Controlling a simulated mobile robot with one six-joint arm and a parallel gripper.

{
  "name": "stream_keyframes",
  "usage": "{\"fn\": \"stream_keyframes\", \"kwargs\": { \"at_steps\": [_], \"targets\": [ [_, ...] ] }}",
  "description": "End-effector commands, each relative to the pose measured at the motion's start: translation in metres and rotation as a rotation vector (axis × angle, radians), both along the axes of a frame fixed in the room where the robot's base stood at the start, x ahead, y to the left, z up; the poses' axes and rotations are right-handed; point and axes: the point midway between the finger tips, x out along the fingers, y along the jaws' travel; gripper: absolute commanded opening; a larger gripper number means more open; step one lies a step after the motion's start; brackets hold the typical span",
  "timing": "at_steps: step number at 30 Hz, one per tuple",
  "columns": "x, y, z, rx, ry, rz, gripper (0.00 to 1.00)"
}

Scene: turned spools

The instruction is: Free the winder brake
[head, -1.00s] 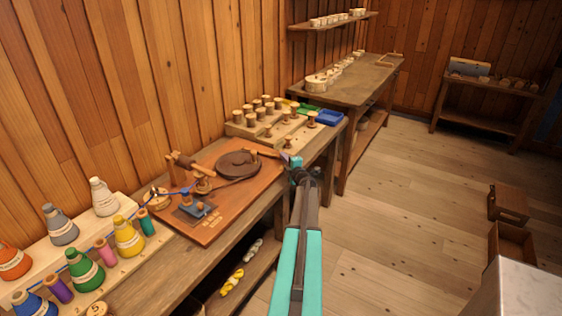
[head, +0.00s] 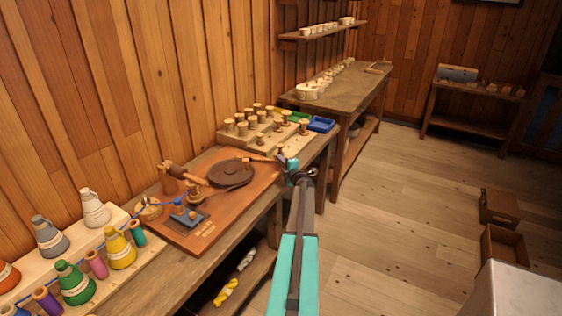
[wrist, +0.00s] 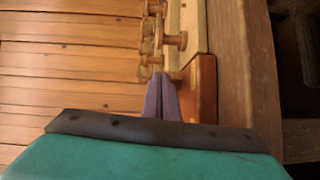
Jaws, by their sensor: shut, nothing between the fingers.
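The winder sits on an orange-brown wooden board (head: 183,235) on the bench. It has a dark round disc (head: 231,172), a wooden roller post at its back left and a small blue block (head: 187,215) at its front. Which part is the brake I cannot tell for sure; a thin bar reaches from the disc toward the board's right end. My gripper (head: 286,160) is by that right end, shut and empty. In the wrist view my gripper's purple fingers (wrist: 161,98) are together, near the board's edge (wrist: 201,90). Contact cannot be told.
A pale rack with several wooden spools (head: 262,133) stands behind the board, with a blue tray (head: 321,124) beside it. Cones of coloured thread (head: 121,249) line the bench's left. Open floor (head: 400,215) lies to the right.

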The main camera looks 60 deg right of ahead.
Motion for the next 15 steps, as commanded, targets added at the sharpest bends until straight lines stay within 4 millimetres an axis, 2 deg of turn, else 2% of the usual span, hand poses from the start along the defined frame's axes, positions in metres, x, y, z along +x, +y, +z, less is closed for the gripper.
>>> {"fn": "stream_keyframes", "kwargs": {
  "at_steps": [1,5,15],
  "targets": [
    [0.0,-0.005,0.005,-0.001,-0.005,-0.008,0.0],
    [-0.001,-0.003,0.006,-0.001,-0.006,-0.009,0.0],
    [-0.007,0.022,0.005,-0.002,-0.004,-0.001,0.0]
  ]
}}
